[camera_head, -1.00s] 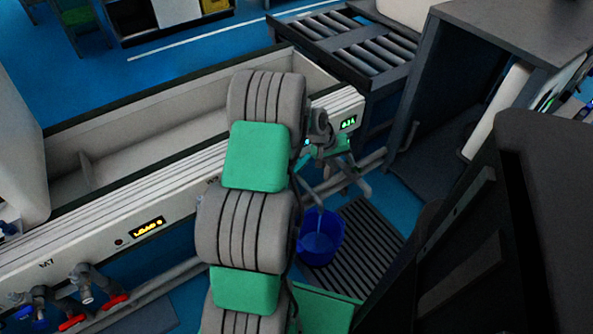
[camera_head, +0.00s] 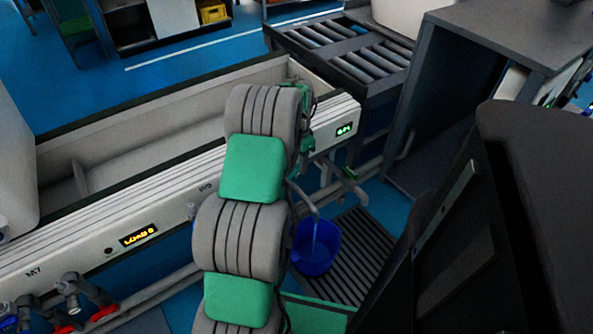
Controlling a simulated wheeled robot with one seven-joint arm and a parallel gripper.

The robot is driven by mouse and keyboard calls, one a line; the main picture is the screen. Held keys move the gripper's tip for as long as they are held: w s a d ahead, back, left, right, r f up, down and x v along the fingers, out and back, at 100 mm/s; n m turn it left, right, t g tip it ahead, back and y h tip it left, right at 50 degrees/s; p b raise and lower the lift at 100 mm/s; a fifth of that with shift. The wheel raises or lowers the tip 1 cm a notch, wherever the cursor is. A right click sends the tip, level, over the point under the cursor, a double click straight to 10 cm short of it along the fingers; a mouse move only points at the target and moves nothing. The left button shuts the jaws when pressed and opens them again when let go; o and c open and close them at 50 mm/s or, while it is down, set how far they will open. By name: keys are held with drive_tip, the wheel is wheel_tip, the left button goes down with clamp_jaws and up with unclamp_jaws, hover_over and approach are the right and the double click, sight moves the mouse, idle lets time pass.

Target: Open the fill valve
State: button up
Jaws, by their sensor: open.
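My arm, grey with green pads, rises through the middle of the head view and bends over the front of the long white test bench (camera_head: 170,205). My gripper (camera_head: 308,135) is only partly visible at the arm's far end, beside the bench's right end; it is open, with nothing seen between its fingers. Grey pipework (camera_head: 340,175) with a valve-like fitting sits just below and right of it. I cannot tell whether the gripper touches it, or how its handle is turned. A blue bucket (camera_head: 316,250) stands beneath; a thin pale streak, like water, shows above it.
Valves with red and blue handles (camera_head: 70,292) line the bench's lower left. A lit green display (camera_head: 344,130) is at its right end. A slatted floor grate (camera_head: 355,260) lies by the bucket. A roller conveyor (camera_head: 350,45) and a dark cabinet (camera_head: 450,110) stand behind.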

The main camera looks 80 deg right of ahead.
sight(297, 170)
wheel_tip(297, 170, down, 3)
drive_tip(key=shift+r, duration=0.1)
drive_tip(key=shift+c, duration=0.4)
clamp_jaws()
